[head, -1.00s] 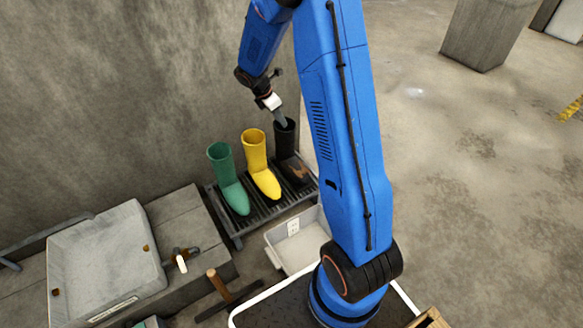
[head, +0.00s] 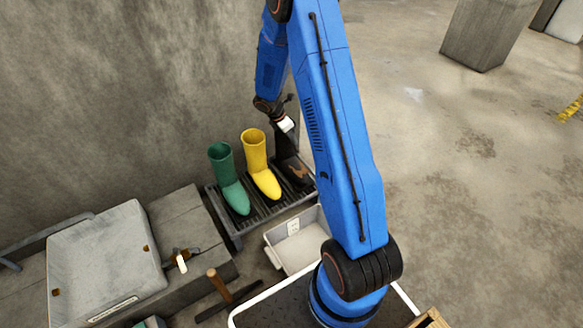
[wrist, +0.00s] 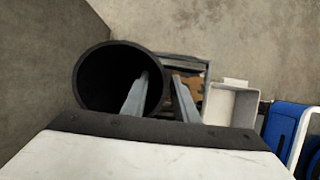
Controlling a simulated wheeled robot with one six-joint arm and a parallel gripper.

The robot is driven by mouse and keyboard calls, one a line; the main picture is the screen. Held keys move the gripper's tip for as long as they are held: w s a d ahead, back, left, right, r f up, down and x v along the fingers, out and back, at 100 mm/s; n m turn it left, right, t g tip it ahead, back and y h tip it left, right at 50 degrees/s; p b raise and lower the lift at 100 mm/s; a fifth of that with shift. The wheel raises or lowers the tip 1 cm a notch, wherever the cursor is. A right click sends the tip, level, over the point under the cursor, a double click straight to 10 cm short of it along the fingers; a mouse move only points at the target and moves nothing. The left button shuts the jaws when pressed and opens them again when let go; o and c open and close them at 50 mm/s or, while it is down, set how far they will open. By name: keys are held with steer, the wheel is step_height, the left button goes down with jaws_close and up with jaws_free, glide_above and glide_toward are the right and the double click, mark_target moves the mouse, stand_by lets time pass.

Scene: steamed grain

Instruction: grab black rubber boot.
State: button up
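The black rubber boot (head: 297,172) with brown marks on its foot stands upright at the right end of the boot rack (head: 237,230). In the wrist view its round dark opening (wrist: 105,85) faces the camera. My gripper (wrist: 161,85) is open and straddles the right part of the boot's rim. One finger is inside the shaft and the other is outside it, with a gap between them. In the head view, the gripper is low over the boot's top and hides part of the shaft.
A yellow boot (head: 257,165) and a green boot (head: 227,180) stand left of the black one. A concrete wall (head: 130,100) is close behind. A grey-white bin (head: 297,240) sits in front, and a sink (head: 105,260) is at left.

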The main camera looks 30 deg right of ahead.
mark_target(292, 155)
steer(key=shift+x, duration=1.75)
steer(key=shift+s, duration=0.1)
jaws_close()
